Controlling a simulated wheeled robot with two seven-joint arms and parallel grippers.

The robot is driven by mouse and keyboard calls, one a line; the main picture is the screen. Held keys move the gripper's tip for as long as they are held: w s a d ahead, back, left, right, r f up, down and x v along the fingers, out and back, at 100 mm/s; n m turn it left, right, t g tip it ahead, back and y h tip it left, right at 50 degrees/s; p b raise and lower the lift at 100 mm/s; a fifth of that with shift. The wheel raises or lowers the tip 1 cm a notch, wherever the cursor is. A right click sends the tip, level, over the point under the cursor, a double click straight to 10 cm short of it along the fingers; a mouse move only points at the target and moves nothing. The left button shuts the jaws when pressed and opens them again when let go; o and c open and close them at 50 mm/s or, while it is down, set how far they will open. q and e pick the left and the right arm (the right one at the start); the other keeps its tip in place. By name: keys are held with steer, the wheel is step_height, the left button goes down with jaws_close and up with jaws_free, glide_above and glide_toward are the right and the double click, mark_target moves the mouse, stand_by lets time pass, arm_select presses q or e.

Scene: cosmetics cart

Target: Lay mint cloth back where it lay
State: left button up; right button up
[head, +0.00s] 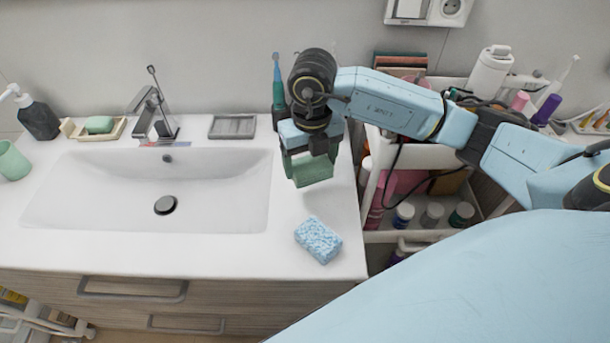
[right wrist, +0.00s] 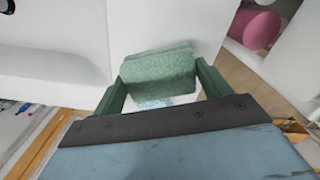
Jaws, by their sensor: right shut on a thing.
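The mint cloth (head: 313,173) is a folded green piece held in my right gripper (head: 309,159), above the counter to the right of the sink. In the right wrist view the cloth (right wrist: 158,68) spans the gap between the two green fingers of the right gripper (right wrist: 160,76). The gripper is shut on it. The cloth is over the white counter; the head view does not clearly show a gap below it. My left gripper is in neither view.
A blue speckled sponge (head: 318,240) lies on the counter (head: 225,250) in front of the cloth. The sink (head: 110,190) is to the left, a grey dish (head: 232,126) behind. A cart (head: 395,236) with bottles stands right. Counter around the sponge is clear.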

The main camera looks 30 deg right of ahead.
mark_target(310, 163)
step_height(310, 163, down, 2)
steer(key=shift+s+f, duration=0.1)
steer(key=shift+f, duration=0.4)
step_height(310, 163, down, 3)
steer(key=shift+f, duration=0.3)
steer(key=o, duration=0.9)
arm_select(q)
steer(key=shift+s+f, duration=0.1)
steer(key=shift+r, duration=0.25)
arm_select(e)
step_height(310, 163, up, 12)
steer(key=shift+r, duration=0.15)
